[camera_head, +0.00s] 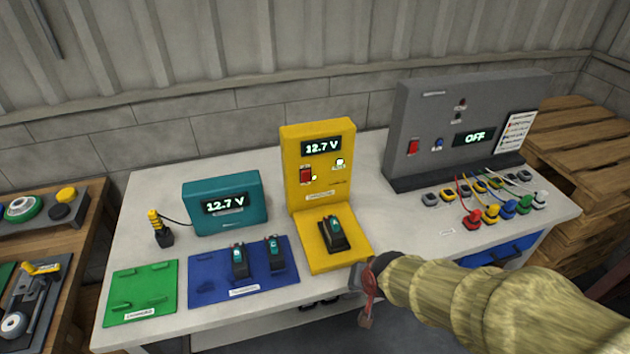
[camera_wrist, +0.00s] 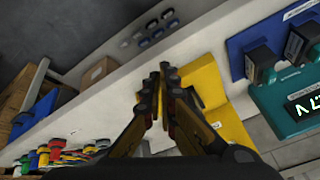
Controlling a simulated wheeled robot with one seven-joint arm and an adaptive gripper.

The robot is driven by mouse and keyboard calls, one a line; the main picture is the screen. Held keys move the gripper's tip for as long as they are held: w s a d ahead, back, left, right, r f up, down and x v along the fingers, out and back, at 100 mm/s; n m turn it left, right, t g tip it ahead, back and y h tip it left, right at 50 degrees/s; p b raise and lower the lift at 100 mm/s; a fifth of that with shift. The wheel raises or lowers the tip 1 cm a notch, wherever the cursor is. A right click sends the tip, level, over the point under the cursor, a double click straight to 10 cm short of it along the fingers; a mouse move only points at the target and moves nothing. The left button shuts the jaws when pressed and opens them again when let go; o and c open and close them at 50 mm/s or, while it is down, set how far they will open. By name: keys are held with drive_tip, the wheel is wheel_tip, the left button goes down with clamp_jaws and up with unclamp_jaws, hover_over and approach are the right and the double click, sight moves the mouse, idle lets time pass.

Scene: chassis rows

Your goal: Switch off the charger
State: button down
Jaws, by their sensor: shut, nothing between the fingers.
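The yellow charger (camera_head: 318,160) stands upright at the middle of the table. Its display reads 12.7 V, with a red switch (camera_head: 306,175) below and a small lit light beside the switch. A dark battery with a teal top (camera_head: 334,231) sits on the charger's base plate (camera_head: 318,266). My gripper (camera_head: 367,292) is in front of the base plate's right front corner, away from the red switch. In the wrist view my gripper (camera_wrist: 164,80) has its fingertips together and empty. Part of the yellow charger (camera_wrist: 206,84) shows just beyond it; its switch is not visible there.
Left of the charger stand a teal meter (camera_head: 226,202) reading 12.7 V and a blue mat (camera_head: 205,290) with two batteries. A green mat (camera_head: 140,290) lies farther left. At right, a grey unit (camera_head: 430,100) reads OFF, with coloured connectors (camera_head: 505,208) before it.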

drive_tip(key=w+a+m+t, duration=0.1)
drive_tip(key=w, duration=0.2)
drive_tip(key=w+a+f+m+t+y, duration=0.1)
drive_tip(key=w+m, duration=0.1)
drive_tip(key=w, duration=0.1)
drive_tip(key=w+a+m+t, duration=0.1)
drive_tip(key=w+a+m, duration=0.1)
drive_tip(key=w, duration=0.1)
drive_tip(key=shift+a+f+t+y, duration=0.1)
drive_tip(key=shift+f+t+y, duration=0.1)
drive_tip(key=shift+t+y, duration=0.15)
drive_tip(key=w+a+r+m+t+y, duration=0.1)
drive_tip(key=w+a+r+m+t, duration=0.1)
drive_tip(key=w+r+m+t, duration=0.4)
wheel_tip(320, 180, up, 5)
drive_tip(key=shift+w+a+r+m+y, duration=0.25)
drive_tip(key=shift+m+y, duration=0.1)
drive_tip(key=shift+m, duration=0.15)
drive_tip(key=shift+w+f, duration=0.1)
drive_tip(key=shift+f, duration=0.05)
drive_tip(key=b, duration=0.4)
approach(306, 177)
drive_tip(key=w+f, duration=0.1)
drive_tip(key=w, duration=0.4)
drive_tip(key=shift+w, duration=0.75)
